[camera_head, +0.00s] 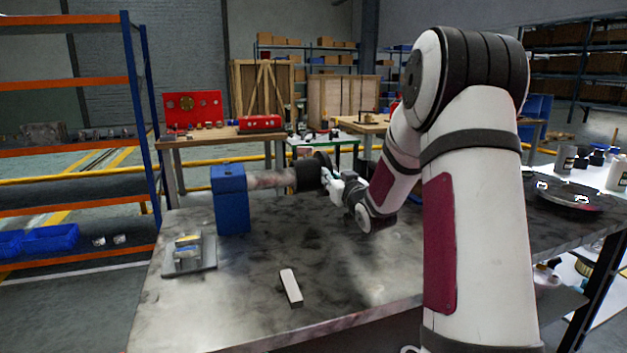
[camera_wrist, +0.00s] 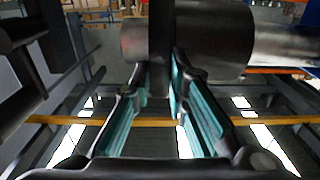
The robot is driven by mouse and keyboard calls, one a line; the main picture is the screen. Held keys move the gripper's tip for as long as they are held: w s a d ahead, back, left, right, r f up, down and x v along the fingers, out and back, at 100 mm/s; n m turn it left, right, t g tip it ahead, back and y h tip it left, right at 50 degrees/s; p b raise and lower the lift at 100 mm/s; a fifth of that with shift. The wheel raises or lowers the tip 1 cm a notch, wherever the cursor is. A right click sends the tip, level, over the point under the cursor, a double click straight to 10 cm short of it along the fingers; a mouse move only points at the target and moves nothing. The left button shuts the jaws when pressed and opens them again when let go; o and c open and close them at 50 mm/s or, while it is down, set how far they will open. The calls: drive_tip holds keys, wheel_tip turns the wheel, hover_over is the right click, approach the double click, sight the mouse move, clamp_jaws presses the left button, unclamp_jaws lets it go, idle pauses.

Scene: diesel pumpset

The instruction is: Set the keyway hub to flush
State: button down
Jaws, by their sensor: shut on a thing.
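A blue stand (camera_head: 231,200) on the metal bench holds a horizontal grey shaft (camera_head: 268,179). The dark round hub (camera_head: 308,173) is around the shaft's right end. My gripper (camera_head: 328,176) is at the hub's right side. In the wrist view, the teal-padded fingers of my gripper (camera_wrist: 163,85) are shut on a thin dark flange of the hub (camera_wrist: 212,40), one finger on each side. The shaft (camera_wrist: 285,46) runs out to the right there. The keyway is not visible, and I cannot tell how the hub's face lines up with the shaft end.
A grey plate with small blocks (camera_head: 189,254) lies on the bench's left side. A pale bar (camera_head: 291,287) lies near the front. A round metal dish (camera_head: 570,193) and bottles stand at the right. The bench middle (camera_head: 235,300) is mostly clear. A blue-orange rack (camera_head: 70,145) stands left.

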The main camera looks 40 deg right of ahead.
drive_tip(key=d, duration=0.2)
drive_tip(key=s+d, duration=0.1)
drive_tip(key=d, duration=0.1)
drive_tip(key=shift+s+r, duration=0.1)
drive_tip(key=c, duration=1.6)
unclamp_jaws()
drive_tip(key=shift+o, duration=0.2)
drive_tip(key=v, duration=1.2)
drive_tip(key=shift+a, duration=0.1)
